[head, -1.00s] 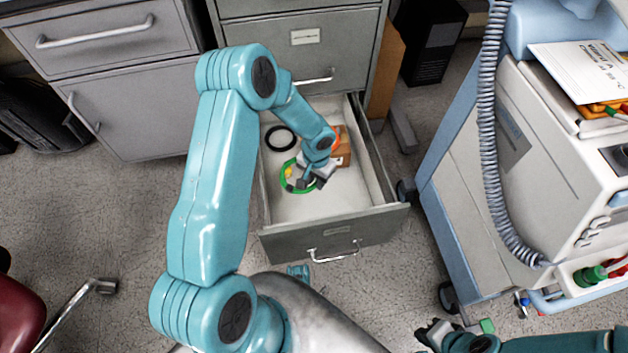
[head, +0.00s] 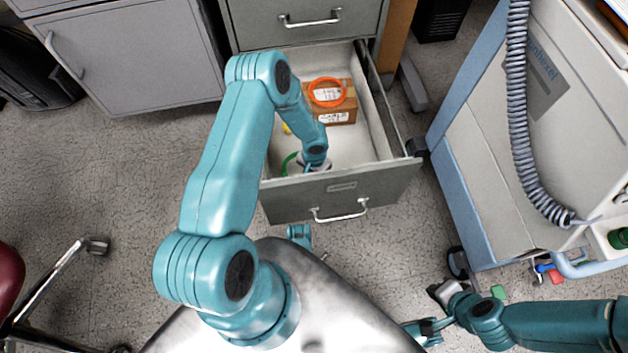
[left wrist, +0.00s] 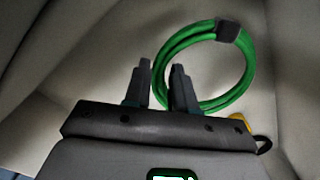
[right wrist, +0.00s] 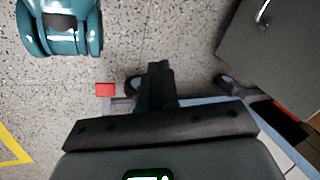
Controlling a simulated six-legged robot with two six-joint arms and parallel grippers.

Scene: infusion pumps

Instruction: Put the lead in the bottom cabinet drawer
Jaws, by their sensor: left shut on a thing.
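The lead is a green coil with a dark tie (left wrist: 229,31), in the left wrist view. In the head view part of the green lead (head: 290,165) shows inside the open bottom drawer (head: 388,183), near its front wall. My left gripper (head: 313,165) reaches down into the drawer and is shut on the lead's near edge; its fingers (left wrist: 160,88) stand beside the coil in the left wrist view. The arm hides part of the lead. My right gripper (head: 437,292) is over the floor at the lower right; its fingers (right wrist: 155,85) are together and look empty.
A cardboard box (head: 340,115) with an orange coil (head: 327,92) on top stands at the back of the drawer. Something yellow (head: 286,128) shows beside my left arm. A blue-and-white cart (head: 480,160) stands to the right. A grey cabinet (head: 130,60) stands at the left.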

